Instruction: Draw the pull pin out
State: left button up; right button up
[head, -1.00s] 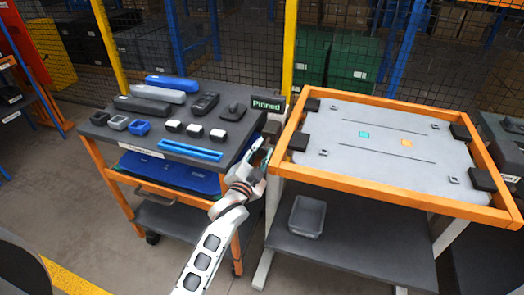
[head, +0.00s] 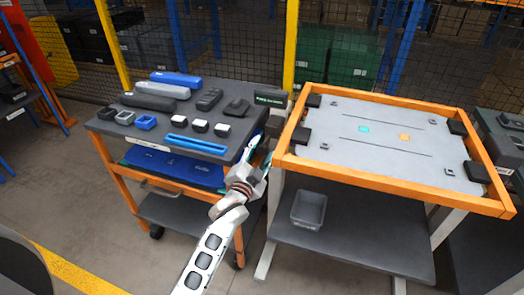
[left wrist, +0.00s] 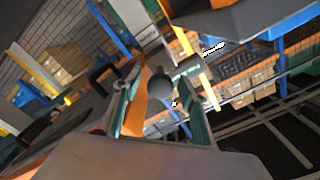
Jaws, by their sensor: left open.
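My left gripper (head: 259,151) is open in the gap between the dark-topped cart (head: 160,150) and the orange-framed table (head: 352,183), at the cart's right edge. In the left wrist view its two teal-lined fingers (left wrist: 160,106) stand apart. A dark rounded knob (left wrist: 160,84) shows between them; it looks like the pull pin's head, but I cannot tell whether a finger touches it. The pin itself is not clear in the head view, where my gripper covers that spot. A dark sign (head: 270,97) with small green text stands just above. My right gripper is not in view.
The cart top holds a blue bar (head: 197,143), long cases and several small blocks. A grey bin (head: 308,210) sits on the shelf under the orange-framed table. A yellow post (head: 290,45) and mesh fence stand behind. Floor shows at the front left.

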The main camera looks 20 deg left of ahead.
pick_arm(q)
jog(key=s, duration=1.2)
jog(key=shift+a, duration=0.2)
jog(key=s+f+n+g+h, duration=0.2)
jog(key=s+f+n+g, duration=0.3)
jog(key=s+f, duration=1.5)
notch_tip(320, 180, down, 3)
jog(key=shift+s+f+g, duration=0.1)
jog(key=shift+s+g, duration=0.2)
jog(key=shift+g, duration=0.8)
jog(key=c, duration=0.4)
